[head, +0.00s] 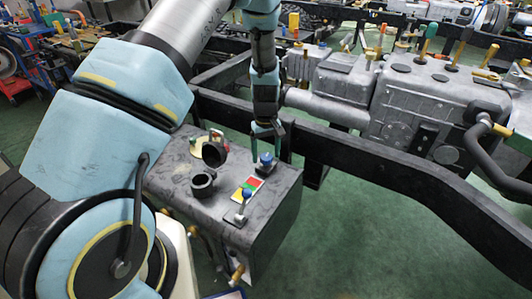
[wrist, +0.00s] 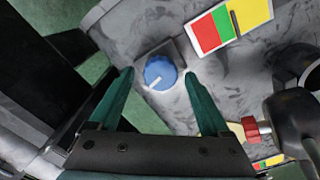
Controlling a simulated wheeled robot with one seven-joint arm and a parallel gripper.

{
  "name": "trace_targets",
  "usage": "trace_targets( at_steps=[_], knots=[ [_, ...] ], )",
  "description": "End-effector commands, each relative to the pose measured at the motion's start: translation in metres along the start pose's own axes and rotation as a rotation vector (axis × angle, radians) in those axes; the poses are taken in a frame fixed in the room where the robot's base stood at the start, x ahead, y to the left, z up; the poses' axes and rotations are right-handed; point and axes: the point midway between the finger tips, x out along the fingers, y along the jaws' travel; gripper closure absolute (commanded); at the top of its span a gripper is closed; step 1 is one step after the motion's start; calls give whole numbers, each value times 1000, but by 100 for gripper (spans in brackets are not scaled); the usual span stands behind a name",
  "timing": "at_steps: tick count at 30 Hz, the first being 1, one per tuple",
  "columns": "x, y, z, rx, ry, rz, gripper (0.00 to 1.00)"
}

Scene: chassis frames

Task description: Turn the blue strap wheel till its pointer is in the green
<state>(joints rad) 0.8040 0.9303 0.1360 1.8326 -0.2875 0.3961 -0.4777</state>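The blue strap wheel (wrist: 160,72) sits on a small grey mount on the grey tank (head: 285,200). A white mark on the wheel points to the lower left in the wrist view. A card (wrist: 230,24) with red, green and yellow fields lies beside it. A thin dark needle crosses the card's yellow, close to the green. My gripper (wrist: 160,73) is open, its two green fingertips on either side of the wheel, with visible gaps. In the head view, my gripper (head: 267,130) is above the wheel (head: 265,161); the card (head: 248,188) is just in front.
A dark filler neck (head: 203,183) and its open cap (head: 214,153) stand left of the wheel. A red knob (wrist: 252,129) is right of my gripper. A black frame rail (head: 370,157) runs close behind the tank.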

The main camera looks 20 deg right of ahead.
Motion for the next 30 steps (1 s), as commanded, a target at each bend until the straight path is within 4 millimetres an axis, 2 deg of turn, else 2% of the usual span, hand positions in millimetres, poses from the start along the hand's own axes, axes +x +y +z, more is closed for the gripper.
trace_targets(
  at_steps=[2, 21, 30],
  knots=[
    [0, 0, 0, 0, 0, 0, 29],
    [0, 0, 0, 0, 0, 0, 100],
    [0, 0, 0, 33, 0, 0, 100]
  ],
)
